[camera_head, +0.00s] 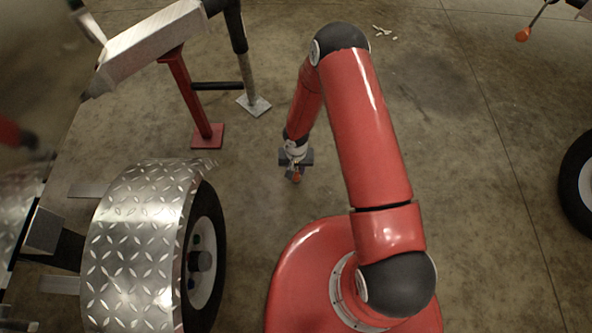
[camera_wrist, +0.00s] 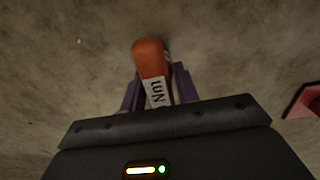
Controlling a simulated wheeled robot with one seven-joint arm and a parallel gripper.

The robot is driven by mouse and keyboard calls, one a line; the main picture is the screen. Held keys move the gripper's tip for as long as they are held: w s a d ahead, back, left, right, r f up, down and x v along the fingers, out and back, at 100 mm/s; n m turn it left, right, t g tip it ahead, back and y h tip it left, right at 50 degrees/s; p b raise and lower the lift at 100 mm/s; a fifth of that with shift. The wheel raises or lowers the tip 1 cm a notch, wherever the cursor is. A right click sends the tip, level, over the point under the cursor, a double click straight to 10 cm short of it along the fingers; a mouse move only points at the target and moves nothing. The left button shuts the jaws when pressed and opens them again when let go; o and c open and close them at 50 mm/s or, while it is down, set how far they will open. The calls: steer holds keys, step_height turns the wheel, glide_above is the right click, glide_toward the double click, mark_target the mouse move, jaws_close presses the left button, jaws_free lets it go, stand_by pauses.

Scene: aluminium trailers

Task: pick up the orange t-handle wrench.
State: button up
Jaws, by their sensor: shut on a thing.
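My gripper (camera_head: 295,170) is low over the concrete floor, in front of my red base and to the right of the trailer. It is shut on an orange object with a white label, the orange t-handle wrench (camera_wrist: 150,58). In the wrist view the wrench sits between the two dark fingers of my gripper (camera_wrist: 158,88), with its rounded orange end sticking out beyond them.
A trailer wheel under a diamond-plate fender (camera_head: 135,245) stands at left. A red foot plate (camera_head: 207,136) and a grey foot plate (camera_head: 254,105) stand behind it. Another tyre (camera_head: 577,185) is at the right edge. Small white scraps (camera_head: 383,31) lie far back. The floor around my gripper is clear.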

jaws_close()
steer(key=shift+r, duration=0.1)
step_height(320, 180, up, 20)
steer(key=p, duration=0.3)
